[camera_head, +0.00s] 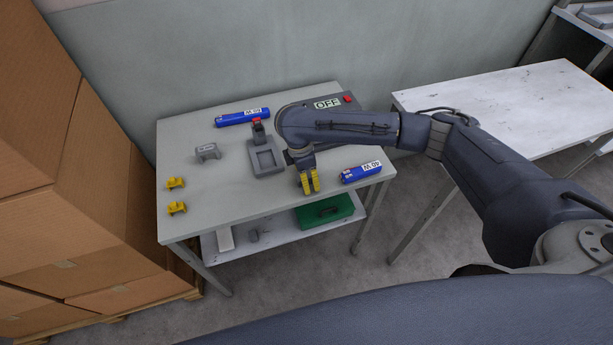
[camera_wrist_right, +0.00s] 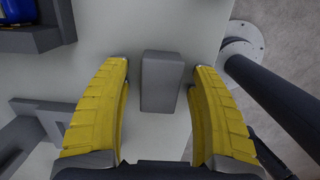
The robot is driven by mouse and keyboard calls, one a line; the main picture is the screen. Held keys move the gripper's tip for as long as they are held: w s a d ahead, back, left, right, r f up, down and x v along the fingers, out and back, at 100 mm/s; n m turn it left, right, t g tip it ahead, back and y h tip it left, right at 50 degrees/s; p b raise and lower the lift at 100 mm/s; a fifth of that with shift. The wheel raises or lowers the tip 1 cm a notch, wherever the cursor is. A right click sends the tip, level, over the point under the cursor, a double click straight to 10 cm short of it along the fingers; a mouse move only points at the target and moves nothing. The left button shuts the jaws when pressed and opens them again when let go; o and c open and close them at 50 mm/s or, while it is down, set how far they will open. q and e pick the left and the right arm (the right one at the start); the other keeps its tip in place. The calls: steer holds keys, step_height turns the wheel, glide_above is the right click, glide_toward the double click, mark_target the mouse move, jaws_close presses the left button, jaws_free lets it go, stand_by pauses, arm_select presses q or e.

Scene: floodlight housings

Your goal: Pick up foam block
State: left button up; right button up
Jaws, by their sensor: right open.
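The foam block (camera_wrist_right: 162,82) is a plain dark grey block on the pale tabletop. In the right wrist view it lies between the two yellow fingers of my right gripper (camera_wrist_right: 160,72), with a visible gap on each side. The gripper is open and holds nothing. In the head view my right gripper (camera_head: 309,188) points down near the front edge of the table, and I cannot make out the foam block there. My left gripper is not in view.
Cardboard boxes (camera_head: 75,170) stand left. The right table (camera_head: 510,105) looks clear.

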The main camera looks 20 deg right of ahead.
steer(key=shift+c, duration=0.2)
steer(key=c, duration=0.9)
steer(key=shift+r, duration=0.15)
step_height(320, 180, up, 20)
stand_by(0.5)
